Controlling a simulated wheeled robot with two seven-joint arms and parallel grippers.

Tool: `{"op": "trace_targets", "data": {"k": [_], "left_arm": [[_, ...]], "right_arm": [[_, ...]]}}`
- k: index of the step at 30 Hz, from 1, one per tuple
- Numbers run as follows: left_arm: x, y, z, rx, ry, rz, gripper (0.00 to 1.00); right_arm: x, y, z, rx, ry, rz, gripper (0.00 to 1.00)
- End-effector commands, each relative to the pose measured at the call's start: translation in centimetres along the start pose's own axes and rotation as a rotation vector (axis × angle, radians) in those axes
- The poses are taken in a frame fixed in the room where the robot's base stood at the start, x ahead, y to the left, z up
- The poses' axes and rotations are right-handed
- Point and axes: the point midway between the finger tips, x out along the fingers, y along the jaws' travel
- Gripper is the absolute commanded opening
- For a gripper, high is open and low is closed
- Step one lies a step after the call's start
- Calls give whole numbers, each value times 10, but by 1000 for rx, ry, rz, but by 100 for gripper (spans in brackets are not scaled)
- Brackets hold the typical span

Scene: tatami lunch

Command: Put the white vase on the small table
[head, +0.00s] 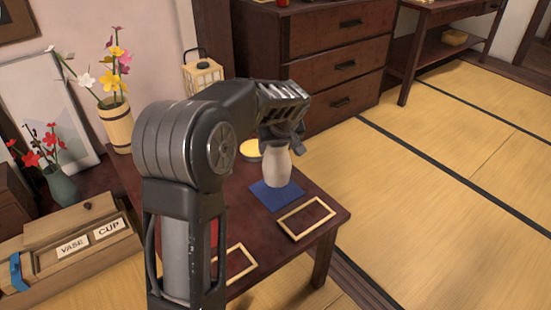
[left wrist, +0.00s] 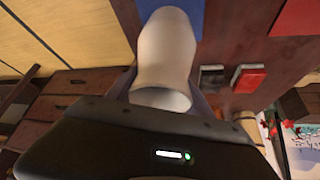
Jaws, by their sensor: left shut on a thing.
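The white vase (head: 277,167) is upright at the small dark-red table (head: 333,220), over the blue square mat (head: 277,194). In the head view its base appears at the mat's back part; I cannot tell whether it touches. My left gripper (head: 281,142) comes down from above and is shut on the vase's neck. In the left wrist view the vase (left wrist: 166,45) shows between the fingers, with its open mouth toward the camera. The head view hides part of the vase's top behind the gripper. My right gripper is not in view.
Two yellow frames lie on the small table, one at the right (head: 306,218) and one partly behind my arm (head: 240,262). A yellow round thing (head: 250,150) and a lantern (head: 203,75) stand behind. A wooden box labelled VASE and CUP (head: 75,262) is at left. Tatami is clear at right.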

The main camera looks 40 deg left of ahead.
Motion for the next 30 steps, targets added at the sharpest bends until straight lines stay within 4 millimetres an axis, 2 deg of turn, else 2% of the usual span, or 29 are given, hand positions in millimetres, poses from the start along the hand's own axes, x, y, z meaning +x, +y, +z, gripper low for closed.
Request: {"op": "trace_targets", "data": {"k": [3,7,21,22,30], "left_arm": [[20,0,12,2,-1,-2,0],[34,0,20,0,0,-1,0],[40,0,23,0,1,0,0],[40,0,23,0,-1,-1,63],[39,0,23,0,-1,-1,82]], "right_arm": [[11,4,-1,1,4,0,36],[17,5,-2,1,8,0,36],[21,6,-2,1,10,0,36],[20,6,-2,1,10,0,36],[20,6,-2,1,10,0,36]]}}
